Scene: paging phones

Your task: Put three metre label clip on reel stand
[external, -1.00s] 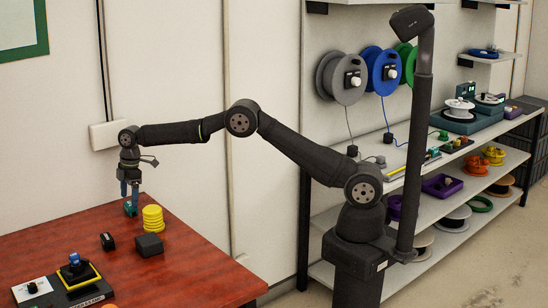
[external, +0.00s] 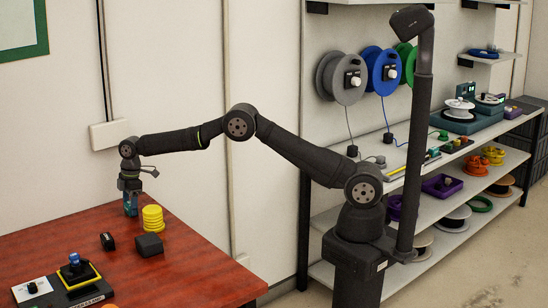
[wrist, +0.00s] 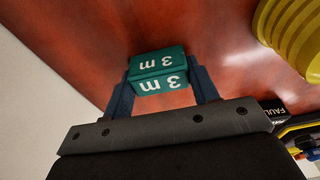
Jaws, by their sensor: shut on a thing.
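The three metre label clip (wrist: 158,70) is a small teal block marked "3 m" in white on two faces. In the wrist view my gripper (wrist: 160,86) is shut on it, with one blue finger at each side. In the external view my gripper (external: 130,207) is low over the far end of the red table, and the clip is mostly hidden between the fingers. I cannot tell whether the clip touches the table. I cannot tell which thing is the reel stand.
A yellow ribbed stack (external: 153,218) stands close right of my gripper; it also shows in the wrist view (wrist: 292,35). A black box (external: 149,245) and a small black item (external: 107,241) are nearby. Wall reels (external: 341,78) hang above the shelving at right.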

